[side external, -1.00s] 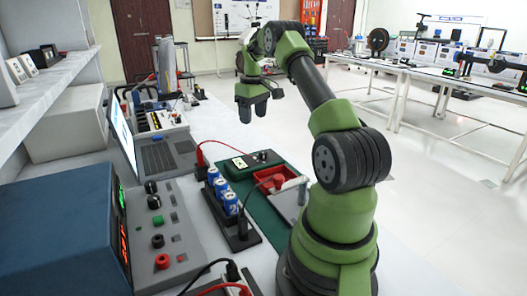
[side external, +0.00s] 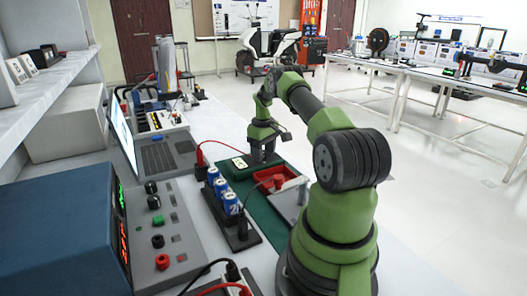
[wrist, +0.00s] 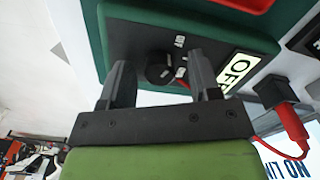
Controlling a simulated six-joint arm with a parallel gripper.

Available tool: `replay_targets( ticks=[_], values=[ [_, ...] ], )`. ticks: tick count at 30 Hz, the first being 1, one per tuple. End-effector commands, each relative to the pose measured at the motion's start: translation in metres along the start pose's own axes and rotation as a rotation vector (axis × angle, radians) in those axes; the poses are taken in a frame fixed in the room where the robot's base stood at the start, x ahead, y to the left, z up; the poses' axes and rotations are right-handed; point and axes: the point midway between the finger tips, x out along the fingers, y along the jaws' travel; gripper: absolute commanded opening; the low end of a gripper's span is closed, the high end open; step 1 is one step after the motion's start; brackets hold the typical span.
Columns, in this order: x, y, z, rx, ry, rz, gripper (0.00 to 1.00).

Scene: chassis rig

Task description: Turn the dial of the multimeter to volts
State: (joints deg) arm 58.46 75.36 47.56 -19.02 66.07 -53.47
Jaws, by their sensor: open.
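The multimeter is a dark green box (side external: 233,172) with a lit display (side external: 240,162) at its left end in the side view. In the wrist view its green casing (wrist: 120,25) shows with the black round dial (wrist: 158,68) and small white labels around it, too small to read surely. In the side view my gripper (side external: 262,157) hides the dial.
A red tray (side external: 272,180) lies on the green mat close to the multimeter. Several blue-and-white cells (side external: 222,188) stand in a black holder. A red lead plug (wrist: 290,120) is near the display end. A laptop (side external: 160,156) and a power supply (side external: 60,225) are at the left.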

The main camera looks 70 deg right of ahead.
Motion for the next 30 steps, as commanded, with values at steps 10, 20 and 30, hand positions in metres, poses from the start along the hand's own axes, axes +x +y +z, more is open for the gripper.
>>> replay_targets(
  ticks=[10,20,30],
  values=[
    [0.0003,0.0,-0.0001,0.0,0.0,0.0,0.32],
    [0.0,-0.0003,-0.0001,0.01,-0.001,-0.001,0.08],
    [0.0,-0.0003,-0.0003,0.169,-0.007,0.0,0.08]
  ],
)
